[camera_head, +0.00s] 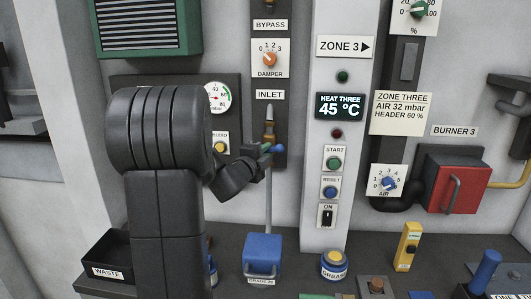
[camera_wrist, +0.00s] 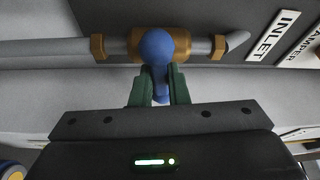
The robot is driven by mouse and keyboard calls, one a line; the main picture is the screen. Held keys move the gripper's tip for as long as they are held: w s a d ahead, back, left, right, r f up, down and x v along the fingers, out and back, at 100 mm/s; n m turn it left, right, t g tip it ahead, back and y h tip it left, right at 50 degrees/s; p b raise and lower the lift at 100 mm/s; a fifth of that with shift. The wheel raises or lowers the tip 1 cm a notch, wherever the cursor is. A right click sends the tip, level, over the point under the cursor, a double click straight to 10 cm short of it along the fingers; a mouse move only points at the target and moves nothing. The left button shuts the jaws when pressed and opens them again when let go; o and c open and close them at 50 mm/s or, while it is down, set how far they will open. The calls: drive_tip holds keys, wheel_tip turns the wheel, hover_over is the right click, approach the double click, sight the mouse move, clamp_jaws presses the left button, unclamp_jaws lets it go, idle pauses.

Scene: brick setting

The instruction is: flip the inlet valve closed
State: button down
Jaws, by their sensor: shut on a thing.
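The inlet valve has a brass body (camera_head: 269,131) on a vertical grey pipe, under the INLET label (camera_head: 269,95). In the wrist view the brass body (camera_wrist: 181,47) lies across the top on the pipe, partly hidden by the lever. The blue lever (camera_wrist: 158,47) has a rounded end, and its lower part sits between my green fingertips. It also shows beside my gripper in the head view (camera_head: 279,149). My gripper (camera_wrist: 160,84) is shut on the lever, just in front of the pipe. The lever's exact angle to the pipe is hard to tell.
A blue box (camera_head: 263,248) stands below the pipe. To the right is a white column with START and RESET buttons and an ON switch (camera_head: 327,216). The damper knob (camera_head: 269,59) is above the valve. A grease tin (camera_head: 334,264) and a waste tray (camera_head: 105,260) stand on the ledge.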

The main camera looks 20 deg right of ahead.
drive_tip(key=shift+m+b, duration=0.3)
drive_tip(key=shift+m, duration=0.5)
drive_tip(key=c, duration=1.4)
unclamp_jaws()
drive_tip(key=b+v, duration=0.3)
drive_tip(key=v, duration=1)
drive_tip(key=shift+s+a+r, duration=0.2)
drive_tip(key=shift+a+r, duration=0.15)
drive_tip(key=shift+r, duration=0.05)
drive_tip(key=shift+d, duration=0.1)
drive_tip(key=p+x, duration=0.3)
drive_tip(key=x, duration=1)
drive_tip(key=shift+w+d+f, duration=0.25)
drive_tip(key=shift+d+f, duration=0.05)
drive_tip(key=shift+f, duration=0.05)
